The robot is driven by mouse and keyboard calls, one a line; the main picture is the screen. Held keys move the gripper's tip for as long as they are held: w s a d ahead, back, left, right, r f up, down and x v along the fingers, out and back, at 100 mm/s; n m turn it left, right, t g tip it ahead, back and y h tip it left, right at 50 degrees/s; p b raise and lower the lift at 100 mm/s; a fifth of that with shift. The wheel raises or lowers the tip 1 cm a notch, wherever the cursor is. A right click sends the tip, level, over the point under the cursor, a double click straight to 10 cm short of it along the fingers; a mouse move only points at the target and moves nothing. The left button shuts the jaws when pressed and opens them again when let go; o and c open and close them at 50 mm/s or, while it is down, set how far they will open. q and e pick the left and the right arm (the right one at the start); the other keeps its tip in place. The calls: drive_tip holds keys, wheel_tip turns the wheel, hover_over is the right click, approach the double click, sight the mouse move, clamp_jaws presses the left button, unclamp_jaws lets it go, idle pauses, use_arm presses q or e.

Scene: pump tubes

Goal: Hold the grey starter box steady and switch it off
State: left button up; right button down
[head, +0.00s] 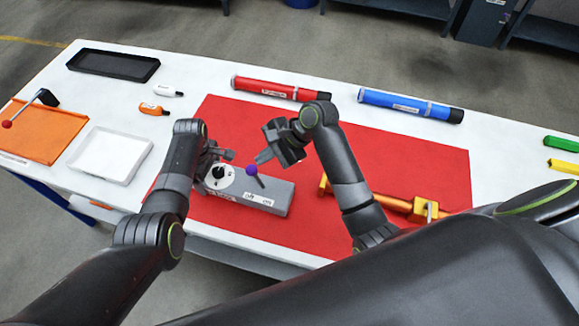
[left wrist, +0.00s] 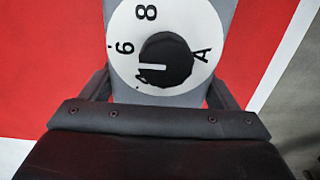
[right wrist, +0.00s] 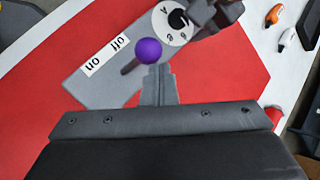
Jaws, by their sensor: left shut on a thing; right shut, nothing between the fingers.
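The grey starter box (head: 275,195) lies on the red mat (head: 400,160). It carries a white dial with a black knob (head: 219,172), a lever with a purple ball (head: 251,170) and a label reading on and off. My left gripper (head: 215,160) is shut on the box at its dial end; the left wrist view shows the dial (left wrist: 125,50) between the fingers. My right gripper (head: 264,157) is shut and empty, its fingertips close beside the purple ball. In the right wrist view the ball (right wrist: 149,51) is just beyond the fingertips; I cannot tell whether they touch.
A yellow-orange clamp (head: 395,204) lies on the mat at the right. Red (head: 280,88) and blue (head: 410,105) tubes lie behind. A white tray (head: 143,160), an orange board (head: 60,140) and a black tray (head: 115,53) are at the left.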

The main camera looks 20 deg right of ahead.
use_arm(q)
drive_tip(key=shift+s+d, duration=0.1)
drive_tip(key=shift+d, duration=0.05)
use_arm(e)
drive_tip(key=shift+d+r, duration=0.1)
drive_tip(key=shift+r, duration=0.65)
drive_tip(key=w+d+r, duration=0.3)
drive_tip(key=d+r, duration=0.1)
drive_tip(key=r, duration=0.6)
drive_tip(key=shift+d+r, duration=0.15)
drive_tip(key=shift+d, duration=0.1)
drive_tip(key=shift+w, duration=0.1)
